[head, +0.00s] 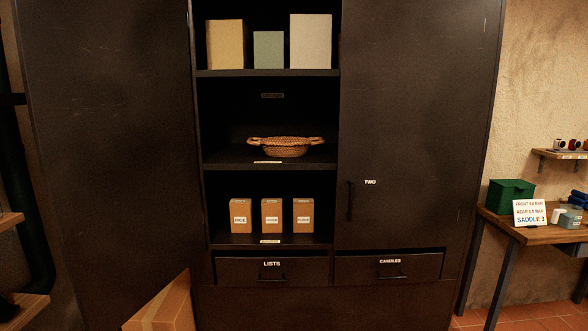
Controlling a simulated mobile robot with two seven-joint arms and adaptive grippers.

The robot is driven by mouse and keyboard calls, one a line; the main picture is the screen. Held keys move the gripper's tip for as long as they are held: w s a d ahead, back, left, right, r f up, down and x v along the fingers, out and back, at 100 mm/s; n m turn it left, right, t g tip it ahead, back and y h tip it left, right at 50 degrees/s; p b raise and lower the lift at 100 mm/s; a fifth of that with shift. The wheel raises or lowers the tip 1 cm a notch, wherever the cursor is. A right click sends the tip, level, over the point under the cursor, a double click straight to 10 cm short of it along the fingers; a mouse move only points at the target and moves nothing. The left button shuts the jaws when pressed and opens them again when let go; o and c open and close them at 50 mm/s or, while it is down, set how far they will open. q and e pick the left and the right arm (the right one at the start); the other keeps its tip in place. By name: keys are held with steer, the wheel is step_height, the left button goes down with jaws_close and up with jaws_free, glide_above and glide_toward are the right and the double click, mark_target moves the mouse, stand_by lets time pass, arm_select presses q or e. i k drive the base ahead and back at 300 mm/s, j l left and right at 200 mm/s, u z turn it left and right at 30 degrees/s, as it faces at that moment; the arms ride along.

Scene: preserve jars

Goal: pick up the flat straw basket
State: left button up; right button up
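The flat straw basket (285,147) is a shallow, round, woven basket with a handle at each side. It sits upright on the middle open shelf (225,156) of a tall dark cabinet, with a small label on the shelf edge in front of it. Neither of my grippers shows in the head view.
Boxes (310,42) stand on the shelf above, and three labelled brown boxes (272,215) below. The cabinet's left door (110,130) stands open; the right door (415,120) is shut. Drawers are closed. A cardboard box (165,308) stands front left, a workbench (530,234) right.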

mark_target(282, 147)
steer(key=i+l+u, duration=0.15)
steer(key=i+l, duration=0.7)
steer(key=l, duration=0.1)
